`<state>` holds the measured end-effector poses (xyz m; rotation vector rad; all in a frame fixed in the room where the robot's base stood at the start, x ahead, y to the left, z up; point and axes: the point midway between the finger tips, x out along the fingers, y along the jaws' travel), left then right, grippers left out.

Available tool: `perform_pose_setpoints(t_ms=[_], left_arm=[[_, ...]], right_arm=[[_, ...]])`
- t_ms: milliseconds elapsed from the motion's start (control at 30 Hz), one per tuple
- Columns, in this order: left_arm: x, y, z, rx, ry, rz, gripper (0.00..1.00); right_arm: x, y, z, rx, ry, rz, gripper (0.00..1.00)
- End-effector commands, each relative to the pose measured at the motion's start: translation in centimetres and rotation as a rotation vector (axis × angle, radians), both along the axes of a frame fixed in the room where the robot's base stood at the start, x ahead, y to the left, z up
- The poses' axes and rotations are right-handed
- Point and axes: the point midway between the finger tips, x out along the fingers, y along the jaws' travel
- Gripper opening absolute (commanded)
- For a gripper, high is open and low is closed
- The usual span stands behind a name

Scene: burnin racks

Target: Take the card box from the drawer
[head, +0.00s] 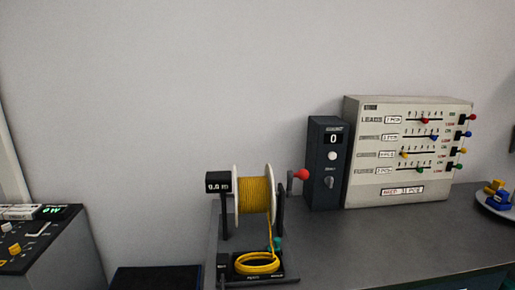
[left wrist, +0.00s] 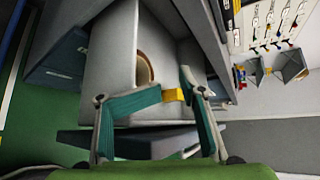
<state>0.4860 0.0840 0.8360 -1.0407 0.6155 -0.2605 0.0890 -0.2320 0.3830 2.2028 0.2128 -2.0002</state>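In the left wrist view an open grey drawer or bin (left wrist: 108,62) lies just ahead of my left gripper, with a round brown shape (left wrist: 145,69) partly visible inside. My left gripper (left wrist: 173,95) has teal fingers whose tips meet a small yellow piece (left wrist: 172,95) at the near edge of the drawer. The piece fills the gap between the tips. I cannot identify it for certain. No card box can be clearly made out. Neither gripper shows in the head view, and my right gripper is in no view.
The head view shows a grey bench (head: 370,236) with a yellow wire spool (head: 257,195), a dark counter box (head: 325,165), a slider panel (head: 408,150) and a round dish (head: 494,203) at right. A control console (head: 45,250) stands at left. Green floor (left wrist: 60,122) shows in the wrist view.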

Motion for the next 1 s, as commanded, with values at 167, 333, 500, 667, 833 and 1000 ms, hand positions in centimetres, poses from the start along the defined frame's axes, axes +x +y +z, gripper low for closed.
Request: perform_pose_setpoints(t_ms=[167,333,500,667,833,1000], left_arm=[[-2.2,1.9,-0.9,-0.324,0.334,0.367,0.44],[-5.4,5.5,-1.3,-0.622,0.606,0.757,0.44],[-10.4,8.9,-2.3,-0.858,0.819,1.130,0.44],[-14.8,10.8,-2.7,-1.005,0.943,1.404,0.44],[-19.4,12.1,-2.9,-1.119,1.033,1.661,0.44],[-20.5,12.4,-5.2,-1.143,1.065,1.766,0.44]], right_arm=[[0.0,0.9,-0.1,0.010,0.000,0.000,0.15],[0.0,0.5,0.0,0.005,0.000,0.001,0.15],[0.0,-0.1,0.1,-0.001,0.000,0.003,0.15],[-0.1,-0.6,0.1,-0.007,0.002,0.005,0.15],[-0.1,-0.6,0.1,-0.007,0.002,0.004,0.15],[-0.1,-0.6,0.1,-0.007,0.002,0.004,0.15]])
